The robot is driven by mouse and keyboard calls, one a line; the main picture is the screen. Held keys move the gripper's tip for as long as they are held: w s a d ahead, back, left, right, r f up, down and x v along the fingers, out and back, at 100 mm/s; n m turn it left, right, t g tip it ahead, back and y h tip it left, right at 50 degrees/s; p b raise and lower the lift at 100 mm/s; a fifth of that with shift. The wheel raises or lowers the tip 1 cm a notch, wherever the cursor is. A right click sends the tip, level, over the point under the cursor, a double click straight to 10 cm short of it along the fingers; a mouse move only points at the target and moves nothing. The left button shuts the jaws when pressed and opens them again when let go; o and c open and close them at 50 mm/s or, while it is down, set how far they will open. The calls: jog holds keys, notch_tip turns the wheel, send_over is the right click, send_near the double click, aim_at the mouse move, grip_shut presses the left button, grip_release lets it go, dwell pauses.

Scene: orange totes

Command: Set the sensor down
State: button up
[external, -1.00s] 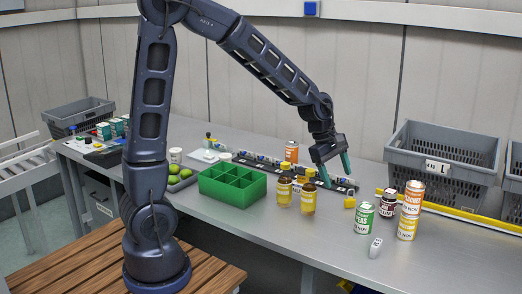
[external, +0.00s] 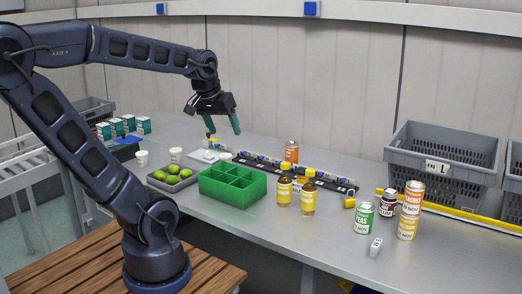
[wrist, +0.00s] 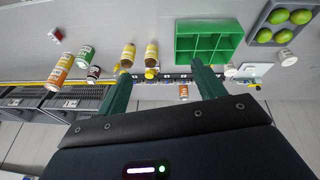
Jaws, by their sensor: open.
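My gripper (external: 223,131) is open above the back of the bench, left of the middle, with nothing between its fingers. In the wrist view its two green fingers (wrist: 160,72) stand wide apart. I cannot tell for certain which thing is the sensor. A small yellow block (external: 349,203) lies by the right end of a dark rail (external: 330,184). A small yellow piece (external: 210,141) shows near my left fingertip.
A green divided box (external: 232,187) stands mid-bench, with two yellow-labelled bottles (external: 308,198) to its right. Cans (external: 363,217) and a grey tote (external: 440,160) are at right. A tray of green fruit (external: 173,180) and white cups (external: 142,158) are at left.

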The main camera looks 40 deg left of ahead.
jog(key=shift+m+y, duration=0.4)
jog(key=shift+m, duration=0.5)
jog(key=s+a, duration=0.1)
jog(key=s, duration=0.1)
jog(key=s+a, duration=0.2)
jog(key=shift+s+a, duration=0.15)
jog(key=shift+a, duration=0.1)
